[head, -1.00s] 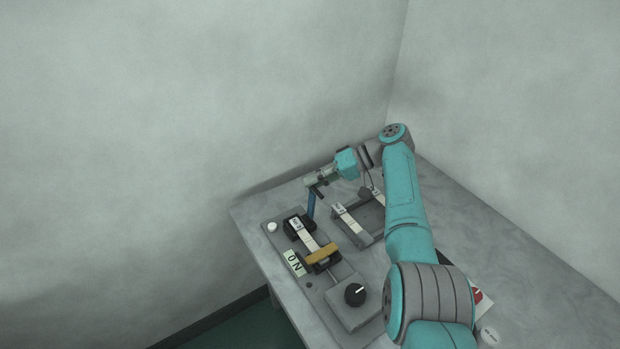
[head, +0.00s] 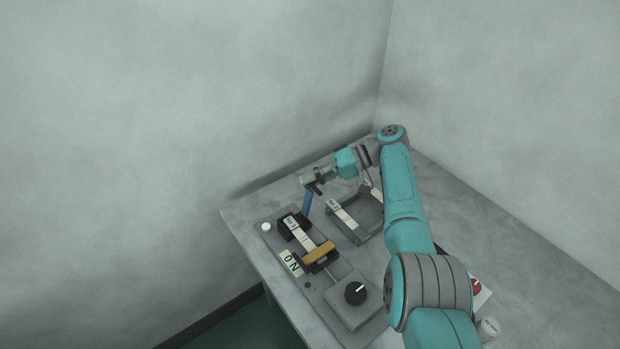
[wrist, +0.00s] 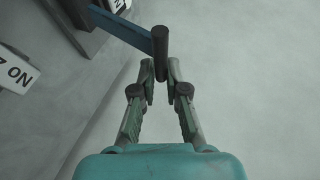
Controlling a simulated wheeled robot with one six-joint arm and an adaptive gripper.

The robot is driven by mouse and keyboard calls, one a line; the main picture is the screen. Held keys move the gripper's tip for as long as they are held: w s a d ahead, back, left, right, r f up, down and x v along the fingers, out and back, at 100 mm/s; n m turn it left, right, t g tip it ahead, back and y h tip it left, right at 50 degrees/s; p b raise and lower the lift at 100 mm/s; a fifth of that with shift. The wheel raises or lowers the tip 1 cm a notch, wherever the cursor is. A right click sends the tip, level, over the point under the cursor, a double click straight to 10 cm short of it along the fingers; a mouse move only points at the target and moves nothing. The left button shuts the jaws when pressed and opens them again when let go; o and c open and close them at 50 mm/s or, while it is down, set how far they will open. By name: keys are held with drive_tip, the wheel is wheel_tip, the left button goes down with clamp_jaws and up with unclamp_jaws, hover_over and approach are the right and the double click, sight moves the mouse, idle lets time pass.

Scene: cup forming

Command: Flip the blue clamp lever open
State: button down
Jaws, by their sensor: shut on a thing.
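The blue clamp lever (head: 307,203) stands nearly upright from the dark clamp block at the far end of the grey fixture. It also shows in the wrist view (wrist: 122,29), running from the dark block at upper left to a black cross-bar handle (wrist: 161,45). My gripper (head: 317,186) is at the top of the lever. In the wrist view, my gripper's two fingertips (wrist: 161,70) are on either side of the black handle's near end, shut on it. The lever's base is partly hidden in the head view.
An ON label (head: 291,262), a tan block (head: 319,252) and a black knob (head: 355,292) are on the fixture. A grey frame (head: 352,222) stands to its right, close under my arm. A white button (head: 266,227) is at the far left. Walls stand behind the table (head: 243,208).

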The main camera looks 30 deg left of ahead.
drive_tip(key=shift+w+d+f, duration=0.15)
drive_tip(key=shift+d+f, duration=0.2)
drive_tip(key=shift+f, duration=0.4)
drive_tip(key=c, duration=1.5)
unclamp_jaws()
drive_tip(key=shift+w+f, duration=0.1)
drive_tip(key=shift+r, duration=0.2)
drive_tip(key=r, duration=1)
drive_tip(key=shift+a+r, duration=0.15)
drive_tip(key=shift+a, duration=0.05)
